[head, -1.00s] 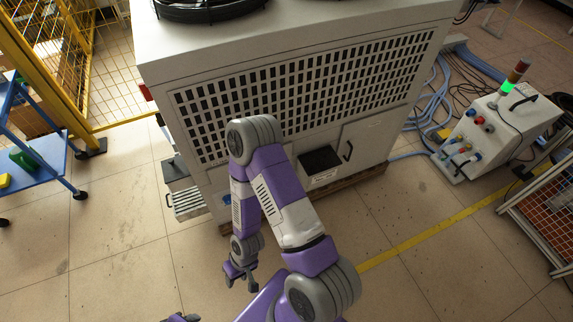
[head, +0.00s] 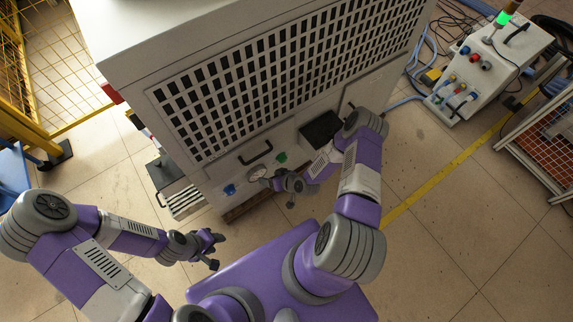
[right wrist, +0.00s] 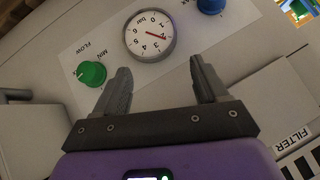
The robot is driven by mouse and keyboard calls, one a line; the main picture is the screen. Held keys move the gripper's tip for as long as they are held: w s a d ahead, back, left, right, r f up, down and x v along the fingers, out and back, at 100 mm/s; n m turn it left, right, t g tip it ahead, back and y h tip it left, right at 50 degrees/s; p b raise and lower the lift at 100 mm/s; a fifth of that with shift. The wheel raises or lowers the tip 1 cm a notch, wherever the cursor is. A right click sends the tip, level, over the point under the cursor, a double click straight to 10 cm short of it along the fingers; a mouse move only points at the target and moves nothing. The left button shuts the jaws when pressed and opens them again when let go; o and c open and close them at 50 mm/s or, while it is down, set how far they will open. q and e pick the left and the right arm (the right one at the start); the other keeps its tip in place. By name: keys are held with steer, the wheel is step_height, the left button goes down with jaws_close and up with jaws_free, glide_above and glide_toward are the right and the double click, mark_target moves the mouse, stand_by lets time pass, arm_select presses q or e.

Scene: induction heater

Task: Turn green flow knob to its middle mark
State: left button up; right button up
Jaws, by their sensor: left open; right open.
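The green flow knob (head: 282,157) is on the low front panel of the big white cabinet, and it shows closer in the right wrist view (right wrist: 91,74). There it sits beside the upside-down words FLOW and MIN; its exact pointer angle is too small to tell. My right gripper (head: 277,192) is open in front of the panel. In the right wrist view its fingers (right wrist: 161,72) are spread and empty, with the green knob just outside the left finger, apart from it. My left gripper (head: 217,251) is open and empty, low over the floor.
A round gauge (right wrist: 150,36) with a red needle lies between the green knob and a blue knob (right wrist: 210,5). A black cabinet handle (head: 256,154) is above the gauge. A grey box (head: 160,172) stands left of the cabinet. A wheeled unit (head: 473,70) is at right.

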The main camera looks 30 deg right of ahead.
mark_target(284, 161)
steer(key=d+f+t+h+b, duration=0.25)
steer(key=d+f+t, duration=0.35)
steer(key=d, duration=0.5)
steer(key=shift+g+h, duration=0.35)
steer(key=shift+g, duration=0.25)
steer(key=b+x, duration=0.1)
steer(key=x, duration=0.2)
steer(key=f+b+x, duration=0.1)
steer(key=x, duration=0.3)
steer(key=shift+s, duration=0.25)
steer(key=shift+w+f+b, duration=0.25)
steer(key=shift+w+b, duration=0.1)
steer(key=shift+w, duration=0.35)
steer(key=c, duration=1)
